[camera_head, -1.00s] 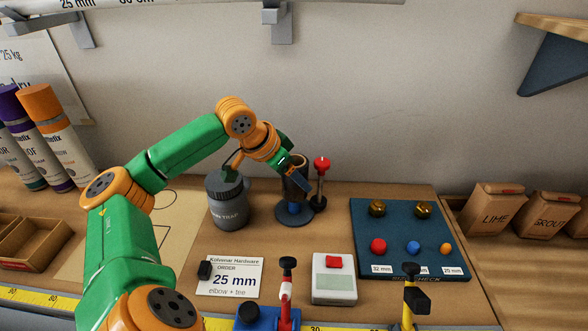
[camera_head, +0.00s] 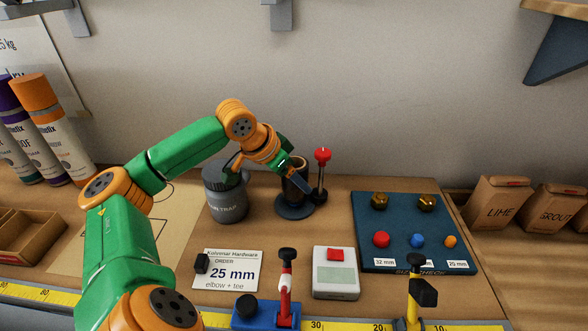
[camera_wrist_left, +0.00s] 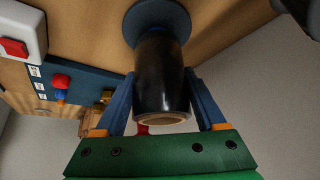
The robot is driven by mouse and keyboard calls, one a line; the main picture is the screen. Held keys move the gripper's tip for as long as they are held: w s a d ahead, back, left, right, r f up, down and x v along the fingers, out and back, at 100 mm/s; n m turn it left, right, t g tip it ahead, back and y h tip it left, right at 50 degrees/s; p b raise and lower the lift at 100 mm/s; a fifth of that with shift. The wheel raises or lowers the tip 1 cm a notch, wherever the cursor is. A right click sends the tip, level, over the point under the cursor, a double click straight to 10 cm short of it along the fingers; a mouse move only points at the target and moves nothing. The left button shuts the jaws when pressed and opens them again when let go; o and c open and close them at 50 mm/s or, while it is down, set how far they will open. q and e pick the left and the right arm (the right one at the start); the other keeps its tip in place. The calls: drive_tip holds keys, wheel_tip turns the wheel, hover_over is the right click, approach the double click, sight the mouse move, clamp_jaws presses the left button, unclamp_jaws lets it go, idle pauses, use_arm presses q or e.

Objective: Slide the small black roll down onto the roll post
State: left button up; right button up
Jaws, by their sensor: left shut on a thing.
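The small black roll (camera_head: 296,186) stands upright on the roll post, whose round dark blue base (camera_head: 290,210) shows beneath it. In the left wrist view the roll (camera_wrist_left: 162,75) has its lower end close to the base disc (camera_wrist_left: 165,15), and a tan ring shows at its open end. Whether it touches the base I cannot tell. The post's shaft is hidden inside the roll. My left gripper (camera_head: 293,172) is shut on the roll, with one blue finger on each side in the left wrist view (camera_wrist_left: 160,98). My right gripper is in no view.
A red-topped stand (camera_head: 322,170) is close to the right of the roll. A grey lidded jar (camera_head: 227,200) stands to the left. A blue board (camera_head: 400,250) with knobs, a white device (camera_head: 335,280) and an order card (camera_head: 232,270) lie in front.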

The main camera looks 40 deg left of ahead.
use_arm(q)
drive_tip(key=shift+f+b, duration=0.3)
drive_tip(key=shift+f, duration=0.1)
drive_tip(key=o, duration=1.5)
drive_tip(key=b+v, duration=0.1)
drive_tip(key=v, duration=0.6)
drive_tip(key=shift+r, duration=0.15)
